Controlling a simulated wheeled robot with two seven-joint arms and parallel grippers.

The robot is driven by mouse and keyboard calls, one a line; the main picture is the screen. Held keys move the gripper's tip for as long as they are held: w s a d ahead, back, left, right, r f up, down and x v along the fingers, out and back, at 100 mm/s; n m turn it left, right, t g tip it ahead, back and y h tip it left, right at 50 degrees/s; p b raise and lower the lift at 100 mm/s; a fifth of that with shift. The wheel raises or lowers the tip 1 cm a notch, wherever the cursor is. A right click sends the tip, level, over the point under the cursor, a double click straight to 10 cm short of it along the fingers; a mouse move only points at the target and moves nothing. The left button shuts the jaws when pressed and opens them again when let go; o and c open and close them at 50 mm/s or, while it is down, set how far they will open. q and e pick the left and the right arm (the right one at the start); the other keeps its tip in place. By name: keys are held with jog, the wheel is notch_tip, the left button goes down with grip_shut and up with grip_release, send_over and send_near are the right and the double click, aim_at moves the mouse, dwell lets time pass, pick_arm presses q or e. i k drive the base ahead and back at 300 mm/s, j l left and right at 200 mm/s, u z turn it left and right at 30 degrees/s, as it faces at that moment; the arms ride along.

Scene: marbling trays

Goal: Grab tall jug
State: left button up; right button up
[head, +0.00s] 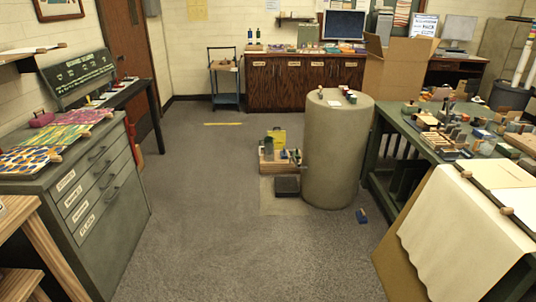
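I cannot make out a tall jug for certain in the head view. Many small items stand crowded on the green table (374,158) at the right, too small to tell apart. Several small objects also stand on top of the grey-beige cylinder (338,150) in the middle. Neither of my grippers is in view.
A grey drawer cabinet (124,205) with marbled sheets stands at the left. A crate (267,165) and a dark box (287,186) sit beside the cylinder. A small blue object (361,216) lies on the floor. The carpet (205,215) left of centre is clear.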

aim_at(269, 154)
jog(key=i+j+u, duration=0.1)
jog(key=i, duration=0.75)
jog(key=i+j+u, duration=0.1)
jog(key=i, duration=0.75)
jog(key=i+u, duration=0.15)
jog(key=i, duration=0.7)
jog(key=i+l+u, duration=0.1)
jog(key=i, duration=0.8)
jog(key=i+l+u, duration=0.1)
jog(key=i, duration=0.75)
jog(key=i+z, duration=0.15)
jog(key=i, duration=0.4)
jog(key=i+j+z, duration=0.2)
jog(key=i, duration=0.4)
